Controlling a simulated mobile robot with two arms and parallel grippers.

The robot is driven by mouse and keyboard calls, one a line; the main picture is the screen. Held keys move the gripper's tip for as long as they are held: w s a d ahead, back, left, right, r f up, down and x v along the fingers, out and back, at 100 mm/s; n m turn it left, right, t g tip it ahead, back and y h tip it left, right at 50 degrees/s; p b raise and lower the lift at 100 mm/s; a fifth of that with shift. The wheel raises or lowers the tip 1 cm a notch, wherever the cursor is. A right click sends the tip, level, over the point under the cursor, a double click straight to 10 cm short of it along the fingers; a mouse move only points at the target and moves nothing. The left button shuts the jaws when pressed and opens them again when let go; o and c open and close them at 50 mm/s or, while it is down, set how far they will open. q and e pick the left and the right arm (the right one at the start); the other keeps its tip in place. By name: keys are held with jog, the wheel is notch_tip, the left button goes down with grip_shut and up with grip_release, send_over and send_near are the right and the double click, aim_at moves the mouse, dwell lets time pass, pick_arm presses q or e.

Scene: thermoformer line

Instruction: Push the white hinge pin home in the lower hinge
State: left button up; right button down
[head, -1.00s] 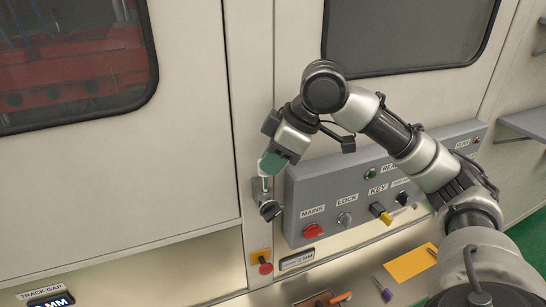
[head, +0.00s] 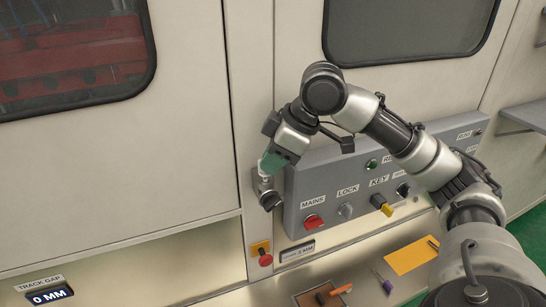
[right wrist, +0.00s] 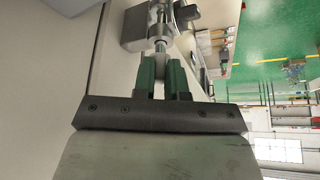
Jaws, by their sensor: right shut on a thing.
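The white hinge pin (head: 264,173) stands upright at the lower hinge (head: 268,197), a grey metal fitting on the cream machine front, left of the control box. My right gripper (head: 267,166) has green fingers and is above the hinge, shut on the pin's upper end. In the right wrist view the fingers (right wrist: 164,68) close around the pale pin (right wrist: 160,46), whose other end reaches into the grey hinge (right wrist: 144,25). How deep it sits inside is hidden. My left gripper is not in view.
The grey control box (head: 300,205), with a red MAINS knob and a yellow key, stands out close to the right of the hinge. A red button on a yellow plate (head: 262,254) is below. A brown tray (head: 309,299) and an orange card (head: 411,257) lie on the ledge.

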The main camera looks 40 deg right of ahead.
jog(key=shift+f+b, duration=0.4)
jog(key=shift+f, duration=0.45)
jog(key=c, duration=1.1)
grip_release()
jog(key=b+v, duration=0.1)
jog(key=v, duration=0.9)
jog(key=shift+s+d+r, duration=0.2)
jog(key=shift+r, duration=0.1)
